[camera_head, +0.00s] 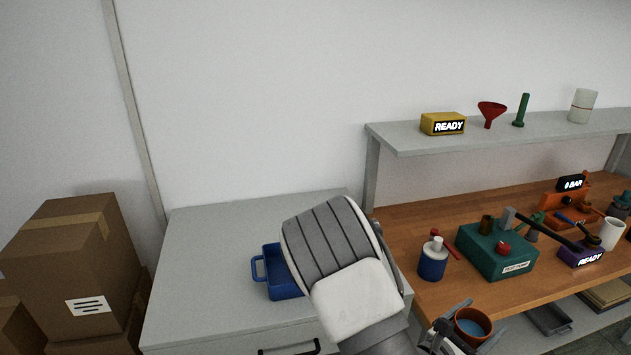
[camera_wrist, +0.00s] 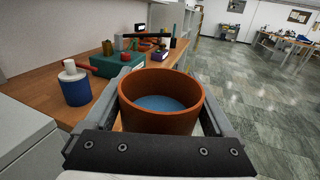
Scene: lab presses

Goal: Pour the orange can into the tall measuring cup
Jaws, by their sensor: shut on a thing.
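The orange can (camera_wrist: 160,122) is upright and open-topped, with blue content inside. My gripper (camera_head: 472,326) is shut on the can, one finger on each side. In the head view the can (camera_head: 462,335) is at the bottom, in front of the bench's front edge. A tall, pale, translucent cup (camera_head: 583,106) stands upright on the shelf at the upper right; it looks like the measuring cup, though any markings are too small to read. A shorter white cup (camera_head: 612,233) stands on the bench at the right. My gripper is well apart from both cups.
On the wooden bench (camera_head: 415,252) stand a blue container (camera_head: 432,262), a green pump box (camera_head: 487,252) and a purple READY box (camera_head: 582,254). The shelf (camera_head: 420,144) holds a yellow box, a red funnel (camera_head: 491,112) and a green cylinder. A blue bin (camera_head: 283,285) sits on the grey cabinet.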

